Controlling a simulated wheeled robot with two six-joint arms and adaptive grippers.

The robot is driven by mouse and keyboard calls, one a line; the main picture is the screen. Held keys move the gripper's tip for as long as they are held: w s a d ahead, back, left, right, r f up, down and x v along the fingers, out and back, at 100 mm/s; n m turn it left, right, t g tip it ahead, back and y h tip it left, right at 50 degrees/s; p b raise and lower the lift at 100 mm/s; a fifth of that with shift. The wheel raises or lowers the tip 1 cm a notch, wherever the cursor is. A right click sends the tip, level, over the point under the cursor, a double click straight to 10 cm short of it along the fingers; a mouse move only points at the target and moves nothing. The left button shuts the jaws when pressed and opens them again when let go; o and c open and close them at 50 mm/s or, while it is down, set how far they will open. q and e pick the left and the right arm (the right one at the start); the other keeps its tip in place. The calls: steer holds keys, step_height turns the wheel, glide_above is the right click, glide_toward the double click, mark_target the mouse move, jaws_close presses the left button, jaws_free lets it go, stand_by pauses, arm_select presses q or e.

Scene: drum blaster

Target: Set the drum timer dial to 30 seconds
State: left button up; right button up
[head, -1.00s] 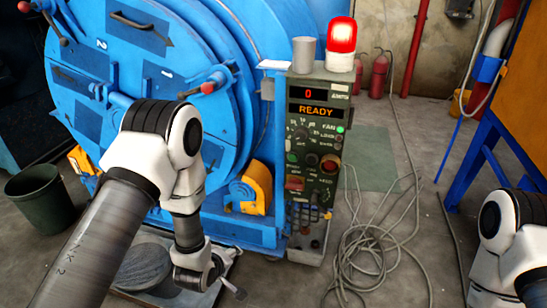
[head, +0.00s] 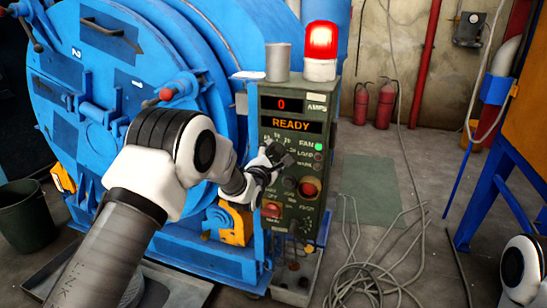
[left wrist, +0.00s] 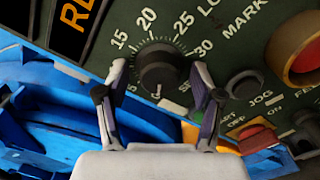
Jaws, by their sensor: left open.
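The timer dial (left wrist: 160,70) is a round black knob on the dark green control panel (head: 292,212). Printed numbers 15, 20, 25 and 30 curve around it. A small pale mark shows near its lower edge, but I cannot clearly tell the setting. My left gripper (left wrist: 159,78) is open, with one finger on each side of the dial; I cannot tell whether they touch it. In the head view my left gripper (head: 274,157) is at the panel's upper left part and covers the dial. My right gripper is out of view.
The display (head: 291,125) reads READY, with a red 0 above it. A red beacon (head: 320,42) and a grey cylinder (head: 277,61) stand on top. A large red button (left wrist: 296,52) sits right of the dial. The blue drum machine (head: 105,75) is left; cables (head: 375,275) lie on the floor.

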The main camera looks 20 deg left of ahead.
arm_select(q)
steer(key=c, duration=1.1)
